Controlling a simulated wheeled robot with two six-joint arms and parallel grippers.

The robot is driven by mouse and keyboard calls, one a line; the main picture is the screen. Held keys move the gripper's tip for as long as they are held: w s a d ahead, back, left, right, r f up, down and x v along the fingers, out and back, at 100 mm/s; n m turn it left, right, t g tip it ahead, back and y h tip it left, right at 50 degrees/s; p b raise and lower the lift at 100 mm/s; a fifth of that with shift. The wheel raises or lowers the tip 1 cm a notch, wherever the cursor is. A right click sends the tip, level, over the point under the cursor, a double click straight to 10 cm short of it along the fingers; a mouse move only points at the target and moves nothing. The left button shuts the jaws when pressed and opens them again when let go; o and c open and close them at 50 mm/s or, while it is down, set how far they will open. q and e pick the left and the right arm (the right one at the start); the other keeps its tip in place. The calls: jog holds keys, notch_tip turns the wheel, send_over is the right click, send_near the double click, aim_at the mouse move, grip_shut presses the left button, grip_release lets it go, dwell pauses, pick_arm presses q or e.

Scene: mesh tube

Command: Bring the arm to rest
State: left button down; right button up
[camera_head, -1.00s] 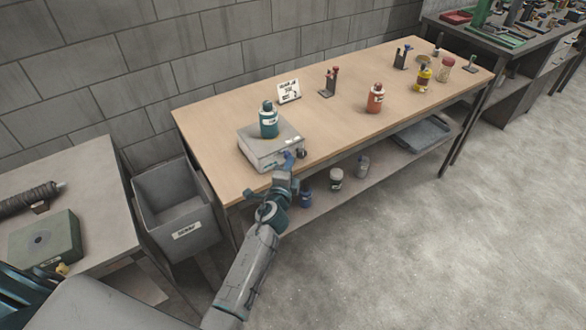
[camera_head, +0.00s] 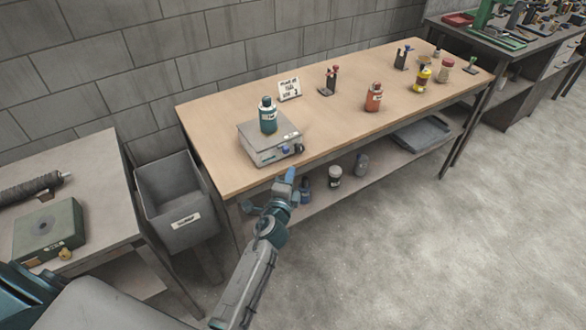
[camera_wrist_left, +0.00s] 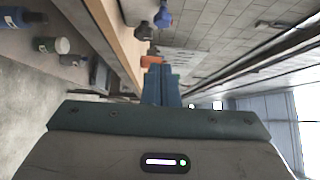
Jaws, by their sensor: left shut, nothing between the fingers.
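My left arm comes in from the bottom of the head view and reaches toward the front edge of the wooden table (camera_head: 225,172). Its gripper (camera_head: 290,174) is shut and empty, just in front of and below the grey scale (camera_head: 262,152), apart from it. The blue fingers also show pressed together in the left wrist view (camera_wrist_left: 161,86). A teal bottle (camera_head: 268,118) stands upright on the scale. My right gripper is not in view.
An orange bottle (camera_head: 373,98), a sign card (camera_head: 289,90) and a yellow bottle (camera_head: 422,79) stand on the table. Several bottles and a grey tray (camera_head: 420,136) sit on the lower shelf. A grey bin (camera_head: 165,232) stands at left. Floor at right is clear.

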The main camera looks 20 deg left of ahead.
pick_arm(q)
jog(key=s, duration=0.6)
jog(key=shift+s+d, duration=0.15)
jog(key=shift+d, duration=0.3)
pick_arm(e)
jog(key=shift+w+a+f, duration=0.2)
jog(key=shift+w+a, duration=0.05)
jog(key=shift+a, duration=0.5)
